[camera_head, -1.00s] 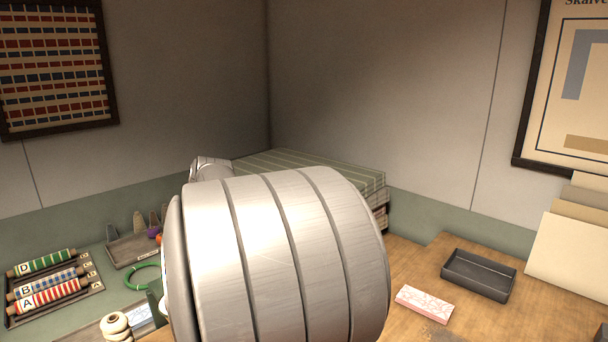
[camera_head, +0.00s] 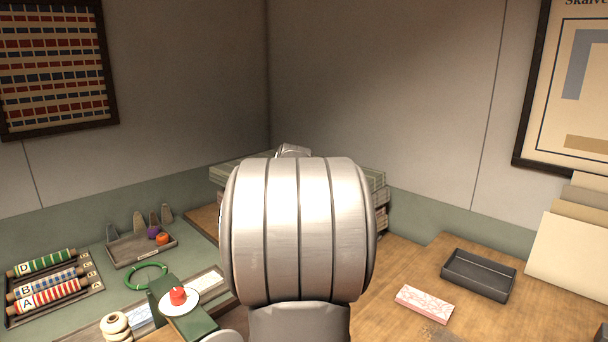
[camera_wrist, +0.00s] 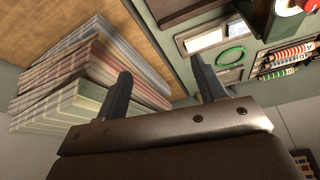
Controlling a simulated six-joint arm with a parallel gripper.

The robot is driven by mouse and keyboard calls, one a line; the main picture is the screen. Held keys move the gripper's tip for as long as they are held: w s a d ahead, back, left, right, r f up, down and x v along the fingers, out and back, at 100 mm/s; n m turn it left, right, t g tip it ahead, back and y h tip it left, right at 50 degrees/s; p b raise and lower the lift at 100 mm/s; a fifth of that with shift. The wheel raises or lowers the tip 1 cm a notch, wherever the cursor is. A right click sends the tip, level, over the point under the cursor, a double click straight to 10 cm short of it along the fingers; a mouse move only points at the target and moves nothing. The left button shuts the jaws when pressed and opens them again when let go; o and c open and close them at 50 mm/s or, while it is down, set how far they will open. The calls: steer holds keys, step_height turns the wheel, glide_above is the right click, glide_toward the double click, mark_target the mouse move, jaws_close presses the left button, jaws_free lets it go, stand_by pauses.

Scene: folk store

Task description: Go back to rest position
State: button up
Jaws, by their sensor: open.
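My gripper (camera_wrist: 160,88) shows in the wrist view with its two dark fingers spread apart and nothing between them. It is open and empty. In the head view my arm's large metal links fill the middle and hide the gripper. A stack of striped folded cloth (camera_wrist: 90,75) lies to the left of the fingers in the wrist view; its edges also show behind my arm in the head view (camera_head: 379,181).
At left are rolls on a rack (camera_head: 50,285), a green ring (camera_head: 146,276), a tray with small balls (camera_head: 128,250), and a red object (camera_head: 178,295) on a white dish. At right are a black tray (camera_head: 478,275) and a pink patterned box (camera_head: 424,303).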

steer(key=w+d+m+h, duration=0.1)
steer(key=w+d+m, duration=0.1)
steer(key=d, duration=1.1)
steer(key=w+d+f+m+h, duration=0.1)
steer(key=w+d+m, duration=0.1)
steer(key=d, duration=1.1)
steer(key=shift+m+t, duration=0.4)
steer(key=shift+m, duration=0.3)
steer(key=shift+w+d, duration=0.1)
